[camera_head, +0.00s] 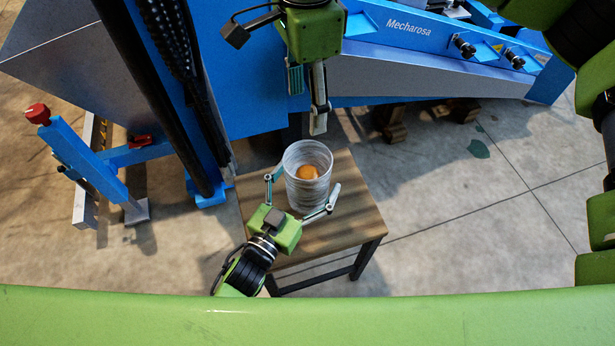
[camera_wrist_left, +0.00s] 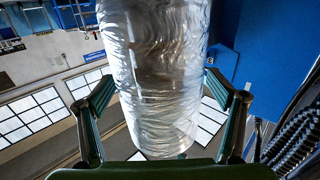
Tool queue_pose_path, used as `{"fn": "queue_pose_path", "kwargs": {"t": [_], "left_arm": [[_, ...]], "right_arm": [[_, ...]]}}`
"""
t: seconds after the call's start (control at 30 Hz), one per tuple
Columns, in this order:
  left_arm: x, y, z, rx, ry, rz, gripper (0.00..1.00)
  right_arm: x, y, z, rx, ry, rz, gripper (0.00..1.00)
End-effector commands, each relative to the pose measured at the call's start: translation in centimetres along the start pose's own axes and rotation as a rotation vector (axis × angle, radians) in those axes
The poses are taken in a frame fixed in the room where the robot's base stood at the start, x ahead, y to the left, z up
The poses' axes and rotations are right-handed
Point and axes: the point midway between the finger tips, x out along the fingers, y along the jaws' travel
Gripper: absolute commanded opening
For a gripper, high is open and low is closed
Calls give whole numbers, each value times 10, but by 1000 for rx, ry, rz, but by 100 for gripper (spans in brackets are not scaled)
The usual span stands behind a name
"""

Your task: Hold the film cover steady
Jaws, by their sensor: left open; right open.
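The film cover (camera_head: 308,190) is a clear, wrinkled wrap forming an upright cylinder on a small wooden stool. An orange, rounded thing (camera_head: 308,172) shows inside its open top. In the left wrist view the film cover (camera_wrist_left: 158,75) fills the middle, with creases all over. My left gripper (camera_head: 302,184) is open, with one finger on each side of the cover's body. In the left wrist view gaps show between the fingers and the film. My right gripper (camera_head: 307,108) is open and empty above and behind the cover, fingers pointing down.
The stool's wooden top (camera_head: 350,220) has free room right of the cover. A large blue and grey machine (camera_head: 430,55) stands behind. A blue bracket with a red knob (camera_head: 90,160) is at the left. Concrete floor (camera_head: 480,190) is open to the right.

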Motion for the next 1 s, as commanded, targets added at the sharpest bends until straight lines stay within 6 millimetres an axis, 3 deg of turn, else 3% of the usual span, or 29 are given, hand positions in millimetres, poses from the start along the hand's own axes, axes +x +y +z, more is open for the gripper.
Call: {"fn": "queue_pose_path", "kwargs": {"t": [0.17,0.6,0.8,1.0], "left_arm": [[-14,0,1,0,-2,-1,87],[-101,0,1,0,-3,0,87],[-118,0,1,0,-1,0,87],[-120,0,0,1,0,0,87]], "right_arm": [[0,0,0,0,0,0,59],[0,0,0,0,0,0,59],[0,0,0,0,0,0,59],[0,0,0,0,0,0,59]]}}
